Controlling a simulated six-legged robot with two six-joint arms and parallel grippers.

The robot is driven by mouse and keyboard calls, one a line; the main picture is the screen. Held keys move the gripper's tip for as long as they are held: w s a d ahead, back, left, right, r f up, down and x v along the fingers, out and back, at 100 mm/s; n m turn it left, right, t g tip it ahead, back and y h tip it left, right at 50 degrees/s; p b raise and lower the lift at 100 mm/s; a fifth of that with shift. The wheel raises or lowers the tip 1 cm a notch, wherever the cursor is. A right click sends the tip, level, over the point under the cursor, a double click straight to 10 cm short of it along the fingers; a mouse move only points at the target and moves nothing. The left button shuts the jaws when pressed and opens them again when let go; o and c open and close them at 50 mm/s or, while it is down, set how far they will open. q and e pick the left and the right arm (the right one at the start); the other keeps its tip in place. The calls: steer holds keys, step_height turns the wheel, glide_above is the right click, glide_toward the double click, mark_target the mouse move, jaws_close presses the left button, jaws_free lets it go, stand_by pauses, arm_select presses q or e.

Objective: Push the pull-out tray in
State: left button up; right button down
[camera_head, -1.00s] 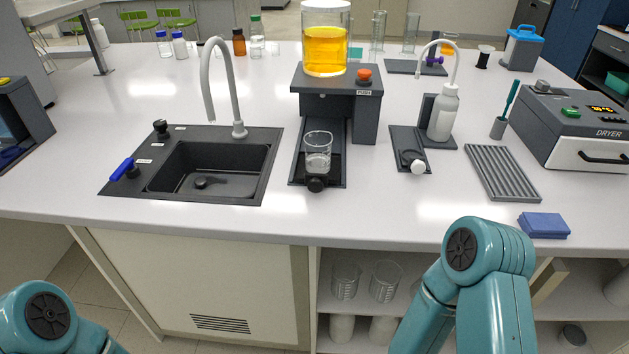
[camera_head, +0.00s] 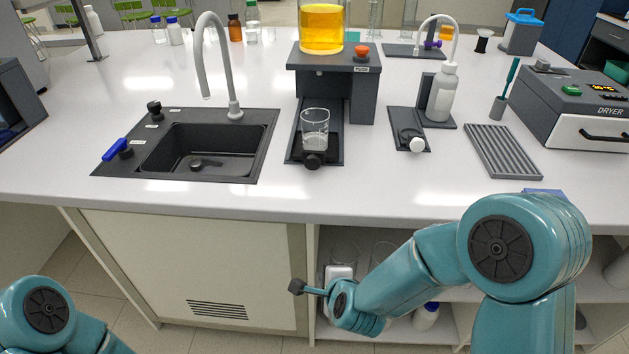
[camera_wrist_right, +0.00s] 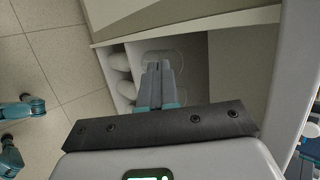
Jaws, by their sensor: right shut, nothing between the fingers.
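The pull-out tray (camera_head: 333,146) is dark and low, with a round black knob (camera_head: 313,160) at its front. It sits out in front of the dark dispenser stand (camera_head: 340,61), near the front of its base plate. A clear beaker (camera_head: 315,125) stands upright on it. My right arm is bent below the counter's front edge, well apart from the tray. The right gripper (camera_wrist_right: 157,65) is shut and empty in the right wrist view, facing the open shelves. The left arm's teal joint shows at bottom left, but its gripper is out of view.
The counter's front edge (camera_head: 240,203) lies between my right arm and the tray. A sink with a tall faucet (camera_head: 200,60) is left of the tray. A wash bottle (camera_head: 441,95) and a grooved rack (camera_head: 503,152) are to its right. The counter directly before the tray is clear.

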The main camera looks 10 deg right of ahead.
steer(key=w+r+m+t+h+b, duration=0.1)
steer(key=w+r+m+t+b, duration=0.15)
steer(key=r+m, duration=0.7)
steer(key=m+t+h, duration=0.2)
steer(key=m+t, duration=0.1)
steer(key=m, duration=0.5)
glide_toward(313, 166)
steer(key=p+x, duration=0.2)
steer(key=x, duration=0.4)
steer(key=shift+w, duration=0.25)
arm_select(q)
steer(key=shift+w+d+f, duration=0.1)
steer(key=shift+w+f, duration=0.3)
steer(key=shift+w, duration=0.15)
